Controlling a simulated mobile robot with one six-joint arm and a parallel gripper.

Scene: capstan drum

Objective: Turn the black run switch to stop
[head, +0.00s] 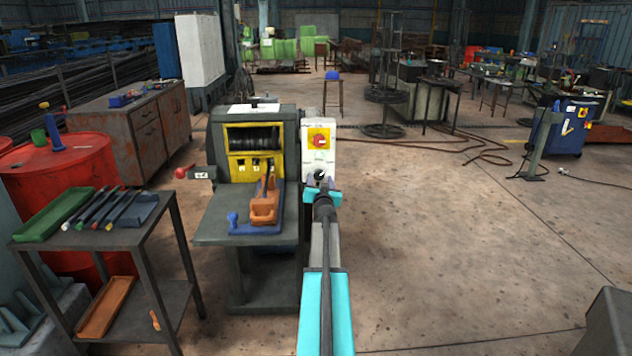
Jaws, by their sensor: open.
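The black run switch (319,174) is a small dark knob low on the white control panel (327,131), on the right side of the machine (257,110). Its pointer direction is too small to tell. Above it on the panel sits a red knob on a yellow plate (319,139). My gripper (321,184) is just below and in front of the black switch, at the end of my outstretched arm. It is open. Its fingertips are small and partly hidden by my wrist, and I cannot tell whether they touch the switch.
The machine's table carries an orange tool (265,205) and a blue handle (233,220). A red-ended lever (182,172) sticks out left. A dark side table (100,238) with markers and a green tray (53,214) stands left.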

